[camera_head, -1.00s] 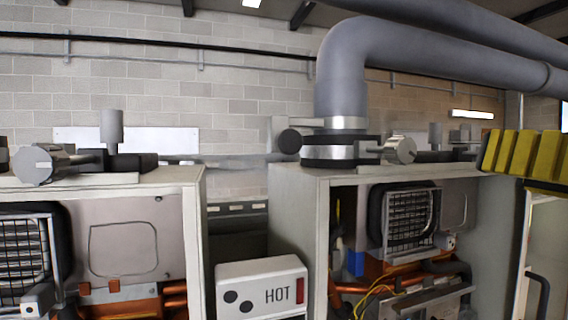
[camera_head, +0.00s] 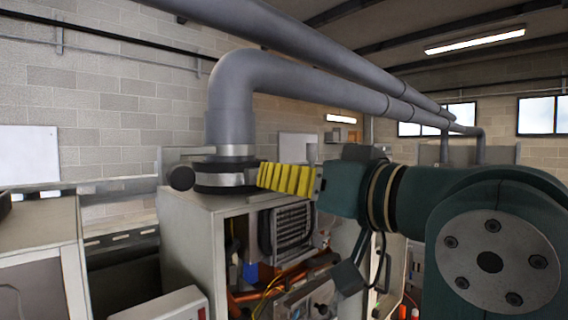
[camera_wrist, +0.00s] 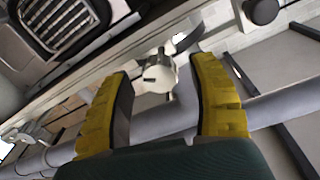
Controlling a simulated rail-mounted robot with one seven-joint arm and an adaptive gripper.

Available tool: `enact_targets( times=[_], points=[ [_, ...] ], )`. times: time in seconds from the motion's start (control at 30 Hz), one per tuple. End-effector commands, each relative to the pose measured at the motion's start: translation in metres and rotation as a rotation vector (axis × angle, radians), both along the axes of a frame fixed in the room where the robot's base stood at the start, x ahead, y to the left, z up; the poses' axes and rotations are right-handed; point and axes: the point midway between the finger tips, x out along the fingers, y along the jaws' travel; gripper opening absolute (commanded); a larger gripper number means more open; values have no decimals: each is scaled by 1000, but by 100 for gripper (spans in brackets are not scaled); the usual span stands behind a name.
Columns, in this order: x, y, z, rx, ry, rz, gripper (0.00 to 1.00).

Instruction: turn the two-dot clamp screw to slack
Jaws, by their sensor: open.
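My gripper (camera_head: 262,175) has yellow ribbed fingers. In the head view it reaches in from the right, over the top of the right heater cabinet (camera_head: 185,245). In the wrist view the fingers (camera_wrist: 165,70) are spread and empty. A silver round screw head (camera_wrist: 158,73) with a slot shows between and beyond the fingertips, apart from them. In the head view the fingers hide that spot. A black round knob (camera_head: 181,177) sits left of the pipe clamp (camera_head: 225,175); a dark knob (camera_wrist: 262,10) also shows in the wrist view. I see no two-dot mark now.
A thick grey pipe (camera_head: 230,105) rises from the cabinet and bends right; it crosses behind the fingers in the wrist view (camera_wrist: 165,120). The left cabinet (camera_head: 40,235) stands apart. A white box (camera_head: 165,305) is cut off at the bottom edge.

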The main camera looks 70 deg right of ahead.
Motion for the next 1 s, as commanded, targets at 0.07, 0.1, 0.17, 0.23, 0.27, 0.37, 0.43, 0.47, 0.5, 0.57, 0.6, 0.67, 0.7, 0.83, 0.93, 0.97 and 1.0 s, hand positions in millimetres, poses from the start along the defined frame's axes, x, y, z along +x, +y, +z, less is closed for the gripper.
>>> enact_targets(
  times=[0.07, 0.1, 0.17, 0.23, 0.27, 0.37, 0.43, 0.47, 0.5, 0.57, 0.6, 0.67, 0.7, 0.83, 0.93, 0.97, 1.0],
  points=[
    [8, -3, 2, 0, 0, 2, 60],
    [9, -4, 1, 0, 0, 2, 60],
    [11, -5, 0, -1, 0, 1, 60],
    [11, -6, 0, -1, 0, 0, 60],
    [11, -6, 0, -1, 0, 0, 60],
    [11, -6, 0, -1, 0, 0, 60],
    [11, -6, 0, -1, -1, 1, 51],
    [11, -6, 0, -1, -1, 1, 45],
    [11, -6, 0, -1, -1, 1, 38],
    [11, -6, 0, -1, -1, 1, 26],
    [11, -6, 0, -1, -1, 1, 18],
    [11, -6, 0, -1, -1, 1, 7],
    [11, -6, 0, -1, -1, 1, 0],
    [11, -6, 0, -1, -2, 0, 0],
    [11, -6, 0, -1, -2, 0, 0],
    [11, -6, 0, -2, -2, 0, 0],
    [11, -6, 0, -2, -2, 0, 0]
  ],
)
